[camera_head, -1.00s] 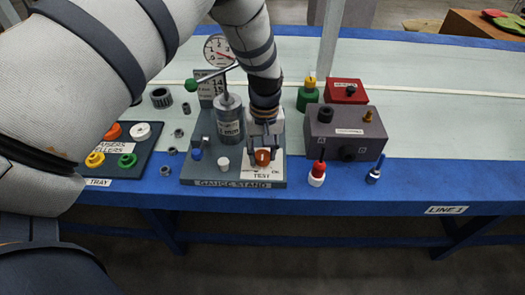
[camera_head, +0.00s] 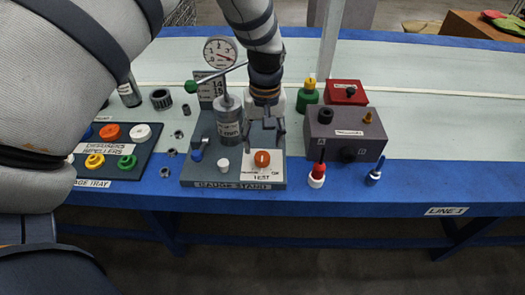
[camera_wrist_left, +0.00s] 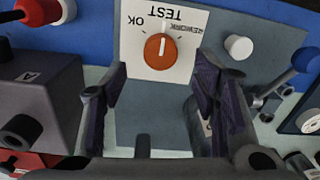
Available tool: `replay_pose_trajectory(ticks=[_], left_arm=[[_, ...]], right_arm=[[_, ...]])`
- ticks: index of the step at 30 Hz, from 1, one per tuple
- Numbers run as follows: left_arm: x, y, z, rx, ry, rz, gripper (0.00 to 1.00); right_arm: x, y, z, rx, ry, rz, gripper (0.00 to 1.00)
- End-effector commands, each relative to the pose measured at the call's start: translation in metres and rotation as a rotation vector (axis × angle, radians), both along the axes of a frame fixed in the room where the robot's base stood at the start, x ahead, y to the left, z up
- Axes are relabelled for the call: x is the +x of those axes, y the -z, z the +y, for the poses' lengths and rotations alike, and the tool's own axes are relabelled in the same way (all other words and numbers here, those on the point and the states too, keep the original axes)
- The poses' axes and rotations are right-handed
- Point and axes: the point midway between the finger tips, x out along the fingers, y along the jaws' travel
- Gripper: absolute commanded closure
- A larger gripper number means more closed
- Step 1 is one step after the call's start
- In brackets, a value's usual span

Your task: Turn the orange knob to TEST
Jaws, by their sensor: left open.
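The orange knob (camera_head: 262,158) sits on a white label plate at the front right of the grey gauge stand (camera_head: 235,185). It also shows in the left wrist view (camera_wrist_left: 160,47), where its white line runs straight along the direction of the TEST word (camera_wrist_left: 165,12). OK and REWORK are printed on either side. I cannot tell which end of the line is the pointer. My left gripper (camera_head: 266,126) is open and empty, behind and apart from the knob. Its two fingers also show in the left wrist view (camera_wrist_left: 162,80), with the knob beyond their tips. My right gripper is not in view.
A grey cylinder (camera_head: 229,128) and a dial gauge (camera_head: 220,52) stand close left of the gripper. A dark grey box (camera_head: 345,133) stands to the right, with a red-and-white part (camera_head: 317,175) before it. A tray of coloured rings (camera_head: 118,145) lies left. The blue front edge is near.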

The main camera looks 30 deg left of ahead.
Motion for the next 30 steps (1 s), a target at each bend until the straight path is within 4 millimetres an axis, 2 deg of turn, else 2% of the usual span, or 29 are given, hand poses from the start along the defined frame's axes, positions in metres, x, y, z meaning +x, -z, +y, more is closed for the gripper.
replay_pose_trajectory(ticks=[1,3,9,23,26,29,30], left_arm=[[0.001,-0.015,0.000,0.000,0.000,-0.005,0.46],[0.001,-0.033,-0.001,0.000,0.000,-0.004,0.46],[0.000,-0.062,-0.001,0.000,0.000,0.001,0.46],[0.000,-0.066,-0.001,-0.001,0.000,0.002,0.46],[-0.010,-0.049,-0.003,0.000,0.021,0.017,0.46],[-0.047,0.007,-0.008,0.001,0.101,0.053,0.46],[-0.071,0.034,-0.011,0.000,0.146,0.069,0.46]], right_arm=[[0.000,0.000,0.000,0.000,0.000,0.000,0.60],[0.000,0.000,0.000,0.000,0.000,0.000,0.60],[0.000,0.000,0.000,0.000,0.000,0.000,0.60],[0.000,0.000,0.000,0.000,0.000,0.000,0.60],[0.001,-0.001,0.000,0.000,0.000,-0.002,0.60],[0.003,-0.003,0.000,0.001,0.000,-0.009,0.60],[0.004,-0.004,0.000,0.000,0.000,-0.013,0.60]])
